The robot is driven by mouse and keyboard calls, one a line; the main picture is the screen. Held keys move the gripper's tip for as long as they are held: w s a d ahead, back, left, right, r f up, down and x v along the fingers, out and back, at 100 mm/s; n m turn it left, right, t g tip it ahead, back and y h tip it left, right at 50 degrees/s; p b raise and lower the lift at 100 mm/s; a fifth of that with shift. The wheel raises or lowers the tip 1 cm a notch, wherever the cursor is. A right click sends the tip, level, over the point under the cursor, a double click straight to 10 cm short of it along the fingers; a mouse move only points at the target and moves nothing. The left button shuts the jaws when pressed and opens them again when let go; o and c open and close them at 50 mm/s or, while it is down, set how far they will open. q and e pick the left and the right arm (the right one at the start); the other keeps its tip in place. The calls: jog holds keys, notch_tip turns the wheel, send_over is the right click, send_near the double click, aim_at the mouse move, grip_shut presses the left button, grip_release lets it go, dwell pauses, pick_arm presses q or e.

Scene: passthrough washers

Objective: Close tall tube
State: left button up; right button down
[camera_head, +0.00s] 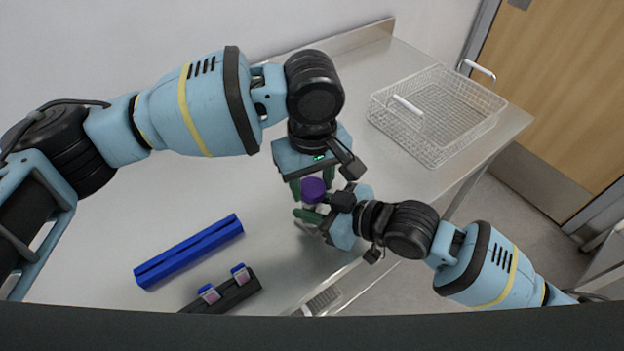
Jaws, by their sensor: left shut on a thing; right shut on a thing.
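A purple cap (313,189) sits between the green fingers of my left gripper (312,185), which is shut on it from above. My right gripper (315,220) comes in from the right just below the cap, its green fingers shut on the tube. The tube is mostly hidden by the fingers; only a small pale part (312,206) shows under the cap. I cannot tell whether the cap is seated on the tube or just above it. Both grippers are close together over the steel table (260,265).
A white wire basket (440,158) with handles stands at the table's back right. A blue rack (190,252) lies at the front left. The table's right edge is close to my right arm.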

pick_arm(q)
jog(key=m, duration=3.2)
jog(key=shift+f+m, duration=0.1)
jog(key=shift+m, duration=0.3)
jog(key=m, duration=0.4)
jog(key=shift+m, duration=0.3)
jog(key=m, duration=0.5)
jog(key=o, duration=1.1)
